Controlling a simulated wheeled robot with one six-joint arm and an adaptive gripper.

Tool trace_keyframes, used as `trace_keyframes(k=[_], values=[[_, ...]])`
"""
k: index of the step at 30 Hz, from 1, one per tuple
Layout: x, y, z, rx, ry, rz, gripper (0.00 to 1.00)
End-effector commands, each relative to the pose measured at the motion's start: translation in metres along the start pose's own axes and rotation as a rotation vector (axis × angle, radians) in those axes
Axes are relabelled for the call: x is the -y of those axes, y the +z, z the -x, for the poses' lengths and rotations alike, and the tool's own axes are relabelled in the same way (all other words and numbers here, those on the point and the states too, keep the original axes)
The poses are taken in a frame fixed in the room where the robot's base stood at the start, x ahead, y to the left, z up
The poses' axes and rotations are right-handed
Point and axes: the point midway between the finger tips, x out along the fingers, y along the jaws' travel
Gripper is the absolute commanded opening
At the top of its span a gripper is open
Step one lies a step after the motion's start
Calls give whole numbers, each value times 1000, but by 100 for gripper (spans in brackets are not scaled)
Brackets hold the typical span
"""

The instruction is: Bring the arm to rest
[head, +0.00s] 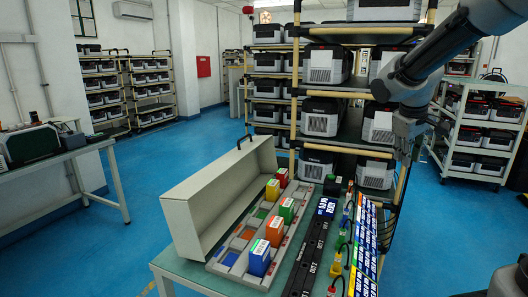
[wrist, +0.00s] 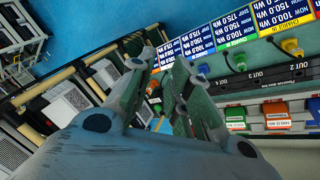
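My arm reaches in from the upper right of the head view. My gripper (head: 404,150) hangs at its end, in front of the middle rack and above the right end of the bench. In the wrist view my gripper (wrist: 163,62) shows two grey fingers with a narrow gap between their tips. Nothing shows held between them. The fingers appear apart from the bench and the rack.
The green bench (head: 185,271) carries a grey tray (head: 222,268) with coloured blocks, an open grey lid (head: 180,229), a black outlet strip (head: 306,262) and a label board (head: 362,266). A rack (head: 352,93) of units stands behind. Blue floor at left is clear.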

Motion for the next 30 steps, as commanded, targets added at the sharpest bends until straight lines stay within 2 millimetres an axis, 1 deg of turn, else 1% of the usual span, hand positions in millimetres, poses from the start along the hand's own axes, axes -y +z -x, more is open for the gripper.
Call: trace_keyframes(k=[1, 2, 3, 5, 6, 9, 10, 12, 15, 18, 21, 30], values=[[11, 32, 9, 32, -36, -52, 19], [18, 51, 14, 53, -62, -85, 19], [30, 76, 20, 78, -98, -128, 19], [50, 113, 29, 109, -153, -189, 19], [63, 136, 36, 122, -190, -229, 19], [91, 179, 49, 118, -262, -308, 19], [98, 188, 52, 107, -277, -327, 19], [105, 202, 60, 64, -292, -360, 19], [105, 212, 70, 3, -280, -379, 19], [100, 214, 81, -51, -266, -393, 19], [98, 214, 87, -78, -259, -401, 19], [96, 214, 88, -81, -256, -404, 19]])
